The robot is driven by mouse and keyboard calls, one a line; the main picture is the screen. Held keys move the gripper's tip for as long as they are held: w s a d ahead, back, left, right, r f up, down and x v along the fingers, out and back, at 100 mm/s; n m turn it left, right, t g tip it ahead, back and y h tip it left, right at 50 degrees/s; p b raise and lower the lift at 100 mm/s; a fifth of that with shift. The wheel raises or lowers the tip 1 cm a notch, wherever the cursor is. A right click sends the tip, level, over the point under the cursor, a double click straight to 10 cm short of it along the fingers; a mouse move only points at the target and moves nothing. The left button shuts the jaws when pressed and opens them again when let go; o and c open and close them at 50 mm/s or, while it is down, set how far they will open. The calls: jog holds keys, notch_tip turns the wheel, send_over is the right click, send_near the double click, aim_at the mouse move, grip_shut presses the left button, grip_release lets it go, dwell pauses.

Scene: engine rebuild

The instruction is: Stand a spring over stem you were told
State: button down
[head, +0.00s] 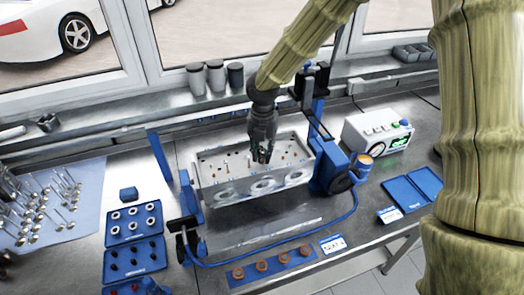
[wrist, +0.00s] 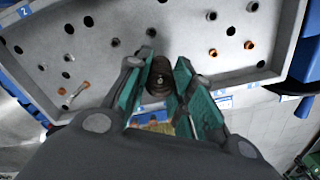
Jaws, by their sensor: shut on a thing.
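My gripper (head: 263,153) is over the grey cylinder head (head: 222,192). In the wrist view its green-padded fingers (wrist: 158,88) are closed around a dark coiled spring (wrist: 158,76). The spring is seen nearly end-on, and the fingers hide its sides. The head's top face (wrist: 105,22) has dark holes and several copper-coloured guides or stems, such as one at the right (wrist: 249,45). A silver stem (wrist: 76,94) leans at the left in the wrist view. I cannot tell whether a stem is under or inside the held spring.
Blue stand parts (head: 333,172) flank the cylinder head. A blue cable (head: 290,238) loops in front. Several copper-coloured round pieces lie on a blue strip (head: 275,270). Loose valves lie on a pale mat (head: 85,180) at the left, beside blue trays (head: 123,240). A meter box (head: 375,138) stands right.

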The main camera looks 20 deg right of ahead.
jog(key=shift+f, duration=0.35)
dwell(0.3)
jog(key=c, duration=1.1)
grip_release()
jog(key=shift+c, duration=0.2)
jog(key=shift+r, duration=0.15)
